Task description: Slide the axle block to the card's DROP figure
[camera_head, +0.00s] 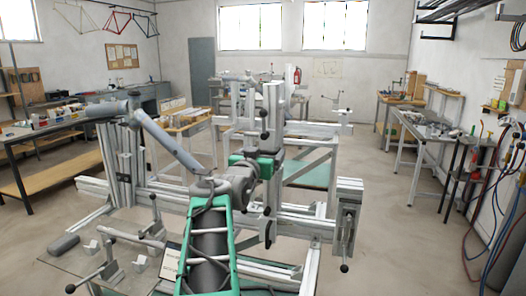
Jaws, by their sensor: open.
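The aluminium frame jig (160,197) fills the middle of the view, with rails, uprights and black-knobbed clamp levers. I cannot single out the axle block for certain; my arm hides part of the jig.
A short metal upright (347,215) with a lever stands at the jig's right end. A clear plate with clamp levers lies at lower left. A workbench (62,130) stands at left and a metal table (430,130) at right. The floor (395,240) right of the jig is clear.

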